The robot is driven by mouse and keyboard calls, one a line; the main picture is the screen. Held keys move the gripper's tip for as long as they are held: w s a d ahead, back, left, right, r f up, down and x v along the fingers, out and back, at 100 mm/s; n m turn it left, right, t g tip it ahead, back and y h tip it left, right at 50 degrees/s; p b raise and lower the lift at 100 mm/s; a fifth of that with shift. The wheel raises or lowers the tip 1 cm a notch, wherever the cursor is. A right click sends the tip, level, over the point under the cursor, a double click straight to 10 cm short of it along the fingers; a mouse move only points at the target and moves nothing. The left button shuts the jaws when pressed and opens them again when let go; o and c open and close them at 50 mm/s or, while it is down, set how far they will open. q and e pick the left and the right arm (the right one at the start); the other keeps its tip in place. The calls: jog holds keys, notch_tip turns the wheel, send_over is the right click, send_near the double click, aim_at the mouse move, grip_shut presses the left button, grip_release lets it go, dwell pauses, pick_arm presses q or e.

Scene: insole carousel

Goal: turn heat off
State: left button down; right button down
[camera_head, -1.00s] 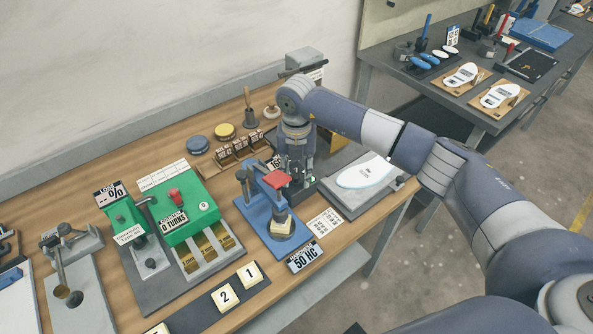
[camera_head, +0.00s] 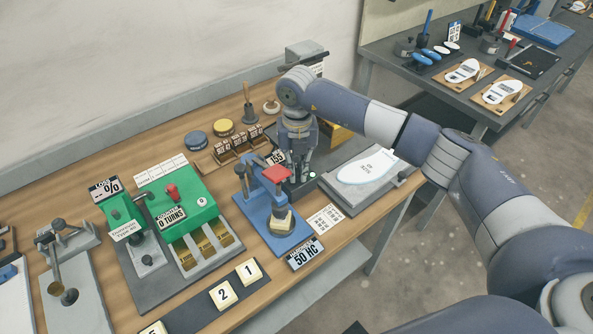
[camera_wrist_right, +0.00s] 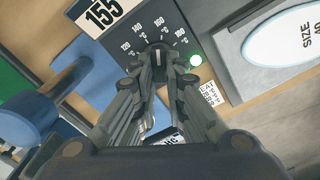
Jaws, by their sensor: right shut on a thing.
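The heater's dark control panel (camera_wrist_right: 181,26) shows in the right wrist view, with temperature marks from 120 to 180 °C around a dark knob (camera_wrist_right: 158,46). A white display (camera_wrist_right: 103,12) beside it reads 155. A round green light (camera_wrist_right: 195,60) glows to the right of the knob. My right gripper (camera_wrist_right: 160,60) points down at the panel, its fingers shut on the knob and hiding most of it. In the head view my right gripper (camera_head: 297,178) stands behind the blue press, partly hiding the heater. My left gripper is not in view.
A blue press with a red top (camera_head: 277,174) stands close to the left of my gripper. A grey plate (camera_head: 337,197) with a white insole (camera_head: 368,168) lies to the right. A green machine (camera_head: 178,195) and wooden stamp blocks (camera_head: 238,143) are further left.

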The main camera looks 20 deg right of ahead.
jog(key=n+b, duration=0.1)
jog(key=n, duration=0.1)
jog(key=n+b, duration=0.4)
jog(key=shift+d+f, duration=0.15)
jog(key=shift+d, duration=0.2)
jog(key=n+b, duration=0.1)
jog(key=n, duration=0.1)
jog(key=n+b, duration=0.1)
jog(key=n, duration=0.1)
jog(key=n+b, duration=0.1)
jog(key=b, duration=0.1)
jog(key=shift+w+d+n, duration=0.2)
jog(key=shift+w+n, duration=0.05)
jog(key=shift+n, duration=0.15)
jog(key=n+b, duration=0.2)
jog(key=n, duration=0.2)
jog(key=shift+w+d, duration=0.1)
jog(key=shift+w, duration=0.1)
jog(key=n, duration=0.2)
jog(key=n+b, duration=0.1)
jog(key=shift+w+r+n, duration=0.15)
jog(key=shift+r+n, duration=0.1)
jog(key=shift+n, duration=0.15)
jog(key=shift+w+n, duration=0.1)
jog(key=shift+n, duration=1)
jog(key=shift+r, duration=0.1)
jog(key=c, duration=1.7)
grip_release()
jog(key=shift+o, duration=0.3)
jog(key=shift+d, duration=0.1)
